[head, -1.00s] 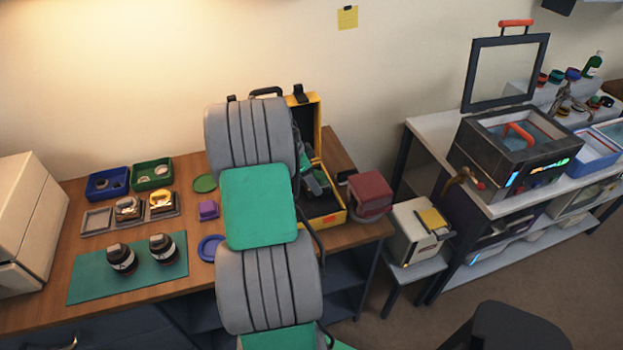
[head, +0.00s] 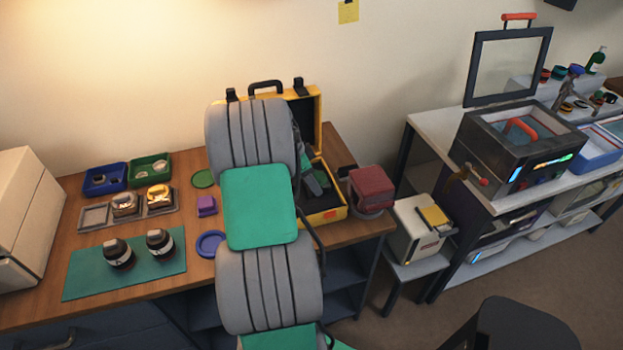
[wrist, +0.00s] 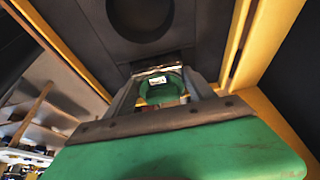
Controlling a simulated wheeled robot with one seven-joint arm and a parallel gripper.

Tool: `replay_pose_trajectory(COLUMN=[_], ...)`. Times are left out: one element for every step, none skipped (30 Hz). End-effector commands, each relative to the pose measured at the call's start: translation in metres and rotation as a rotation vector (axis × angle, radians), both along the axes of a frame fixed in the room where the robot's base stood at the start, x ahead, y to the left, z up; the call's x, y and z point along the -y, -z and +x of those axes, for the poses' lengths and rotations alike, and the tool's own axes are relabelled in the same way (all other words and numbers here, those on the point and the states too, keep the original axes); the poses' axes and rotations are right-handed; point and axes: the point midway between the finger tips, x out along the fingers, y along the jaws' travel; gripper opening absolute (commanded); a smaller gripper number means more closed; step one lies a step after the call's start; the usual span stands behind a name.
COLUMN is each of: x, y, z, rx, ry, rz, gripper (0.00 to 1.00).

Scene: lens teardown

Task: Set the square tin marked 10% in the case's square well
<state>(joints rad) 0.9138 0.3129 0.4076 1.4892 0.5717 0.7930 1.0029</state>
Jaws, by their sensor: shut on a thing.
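The yellow case (head: 326,216) stands open at the back right of the bench, its lid raised, partly hidden by my arm. The wrist view shows its dark foam (wrist: 95,48) with a round well (wrist: 140,14). My gripper (wrist: 163,78) is shut on a small shiny-edged thing with a pale label, which I take for the square tin (wrist: 158,81). Its mark is too small to read. The gripper is over the case's inside; I cannot tell whether the tin touches the foam. I cannot make out the square well. In the head view my arm hides the tin.
A grey tray (head: 95,217) holds a silver and a gold piece, with one empty slot. Two lenses stand on a green mat (head: 85,284). Blue (head: 106,181) and green (head: 150,168) bins stand behind. A dark red block (head: 371,187) stands close right of the case.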

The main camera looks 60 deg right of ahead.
Motion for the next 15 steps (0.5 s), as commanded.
replay_pose_trajectory(x=[0.0002,0.0002,0.0003,0.0003,0.0003,0.0004,0.0003,0.0002,0.0002,0.0001,0.0002,0.0001,0.0001,0.0001,0.0001], y=[0.0022,0.0029,0.0039,0.0046,0.0054,0.0053,0.0044,0.0043,0.0044,0.0044,0.0045,0.0045,0.0045,0.0046,0.0046], z=[0.0002,0.0002,0.0002,0.0002,0.0002,0.0002,0.0002,0.0002,0.0001,0.0001,0.0001,0.0000,0.0000,0.0000,-0.0001], rx=[0.001,0.001,0.001,0.001,0.001,0.001,0.001,0.001,0.001,0.001,0.001,0.000,0.000,0.000,0.000], ry=[0.000,0.000,0.000,0.000,0.000,0.001,0.001,0.000,0.000,0.000,0.000,0.000,0.000,0.000,0.000], rz=[-0.001,-0.001,-0.001,-0.001,-0.001,-0.001,-0.001,-0.001,-0.001,-0.001,-0.001,0.000,0.000,0.000,0.000], gripper=[0.23,0.23,0.23,0.23,0.23,0.64,0.66,0.69,0.72,0.75,0.77,0.80,0.83,0.85,0.89])
